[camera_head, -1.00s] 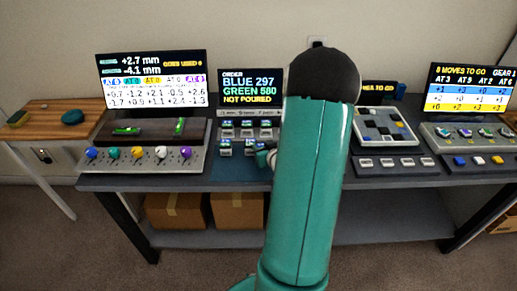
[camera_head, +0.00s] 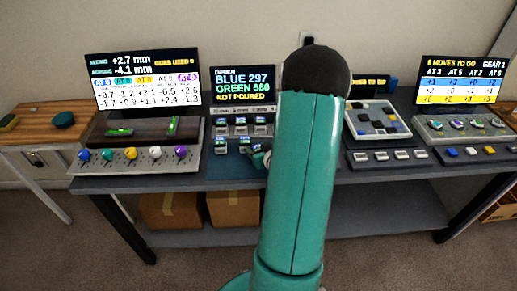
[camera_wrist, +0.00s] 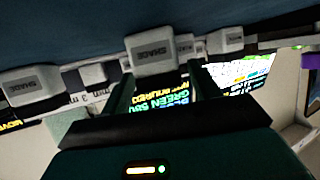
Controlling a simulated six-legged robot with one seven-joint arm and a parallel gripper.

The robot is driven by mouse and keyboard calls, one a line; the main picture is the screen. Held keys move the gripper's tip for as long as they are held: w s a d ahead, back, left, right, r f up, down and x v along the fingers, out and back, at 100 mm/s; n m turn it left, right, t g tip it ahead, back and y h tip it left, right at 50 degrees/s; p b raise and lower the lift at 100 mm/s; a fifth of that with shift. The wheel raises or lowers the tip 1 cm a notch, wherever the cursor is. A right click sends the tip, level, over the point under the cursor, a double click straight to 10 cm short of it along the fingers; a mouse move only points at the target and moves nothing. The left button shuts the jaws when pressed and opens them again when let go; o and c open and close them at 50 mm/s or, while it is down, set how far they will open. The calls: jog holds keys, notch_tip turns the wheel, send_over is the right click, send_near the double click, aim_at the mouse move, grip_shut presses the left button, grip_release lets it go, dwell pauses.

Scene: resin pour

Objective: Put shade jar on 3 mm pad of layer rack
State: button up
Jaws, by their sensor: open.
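Several small grey-white shade jars stand in rows in front of the order screen; one is the front-left jar (camera_head: 221,146). In the wrist view, which is upside down, a jar labelled SHADE (camera_wrist: 152,52) sits between the finger ends of my gripper (camera_wrist: 163,85). The fingers are open, and I cannot tell whether they touch it. Other SHADE jars stand to the left (camera_wrist: 32,84) and right (camera_wrist: 228,40). In the head view my gripper (camera_head: 260,158) is mostly hidden by my arm, beside the front row.
The order screen (camera_head: 242,88) reads BLUE 297, GREEN 580, NOT POURED. A console with coloured knobs (camera_head: 140,160) stands left. A tile board (camera_head: 377,120) and another console (camera_head: 465,130) stand right. Boxes (camera_head: 235,207) sit beneath the table.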

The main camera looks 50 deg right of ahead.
jog(key=shift+r, duration=0.1)
jog(key=shift+s+r, duration=0.15)
jog(key=v, duration=1.1)
jog(key=shift+s+a, duration=0.25)
jog(key=shift+w, duration=0.1)
